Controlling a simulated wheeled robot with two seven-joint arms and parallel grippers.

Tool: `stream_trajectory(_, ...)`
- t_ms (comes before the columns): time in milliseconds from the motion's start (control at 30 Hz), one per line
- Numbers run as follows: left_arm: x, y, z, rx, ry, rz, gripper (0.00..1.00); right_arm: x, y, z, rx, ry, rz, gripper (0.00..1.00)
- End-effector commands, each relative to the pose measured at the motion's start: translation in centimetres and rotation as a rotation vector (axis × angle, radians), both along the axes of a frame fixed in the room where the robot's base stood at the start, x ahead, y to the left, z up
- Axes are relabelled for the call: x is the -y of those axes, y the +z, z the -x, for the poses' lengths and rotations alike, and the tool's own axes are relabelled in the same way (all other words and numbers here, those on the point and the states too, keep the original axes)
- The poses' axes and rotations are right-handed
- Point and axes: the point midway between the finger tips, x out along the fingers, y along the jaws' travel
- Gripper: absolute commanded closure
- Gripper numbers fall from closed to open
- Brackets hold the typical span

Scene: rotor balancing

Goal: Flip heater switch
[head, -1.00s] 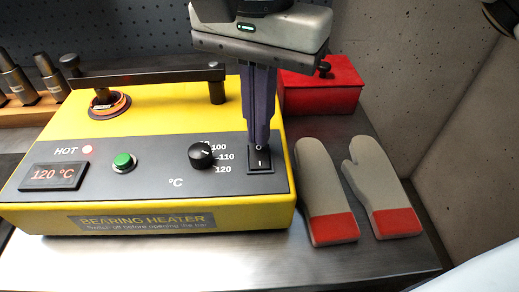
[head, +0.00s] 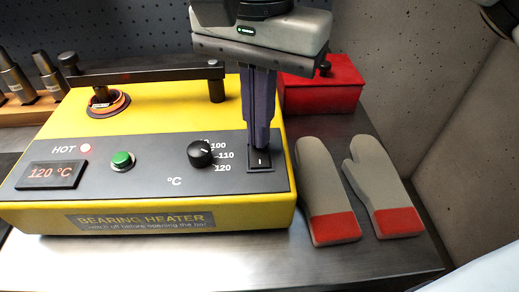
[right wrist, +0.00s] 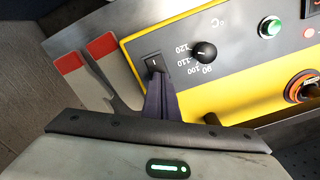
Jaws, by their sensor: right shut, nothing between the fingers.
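The black rocker switch (head: 261,162) sits at the right end of the dark front panel of the yellow bearing heater (head: 180,125). My right gripper (head: 258,146) is shut and empty, pointing down with its fingertips at the upper half of the switch. They cover the "0" mark, while the "I" mark shows below them. In the right wrist view the fingertips (right wrist: 156,75) also meet the switch (right wrist: 153,62). Whether the rocker is tilted is hard to tell. The display (head: 51,174) reads 120 °C and the HOT lamp (head: 86,148) is lit red. My left gripper is not in view.
The black dial (head: 200,154) and green button (head: 123,160) are left of the switch. Grey-and-red mitts (head: 330,190) lie on the bench to the right. A red box (head: 325,90) stands behind them. A dark bar (head: 145,77) spans the heater's top.

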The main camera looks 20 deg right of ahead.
Motion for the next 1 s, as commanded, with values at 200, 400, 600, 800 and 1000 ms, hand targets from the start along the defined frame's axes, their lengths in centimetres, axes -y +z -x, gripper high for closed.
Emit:
stream_trajectory(200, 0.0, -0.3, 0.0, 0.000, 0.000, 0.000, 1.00, 0.0, -0.4, 0.0, 0.000, 0.000, 0.000, 1.00)
stream_trajectory(400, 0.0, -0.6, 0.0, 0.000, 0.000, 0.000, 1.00, 0.0, -0.7, 0.0, 0.000, 0.000, 0.000, 1.00)
stream_trajectory(600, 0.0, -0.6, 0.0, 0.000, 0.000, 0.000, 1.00, 0.0, -0.8, 0.0, -0.002, 0.000, 0.001, 1.00)
stream_trajectory(800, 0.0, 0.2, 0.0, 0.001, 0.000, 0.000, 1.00, 0.0, 0.3, 0.0, -0.002, 0.000, 0.001, 1.00)
stream_trajectory(1000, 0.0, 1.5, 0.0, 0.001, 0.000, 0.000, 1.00, 0.0, 2.0, 0.0, -0.001, 0.000, 0.000, 1.00)
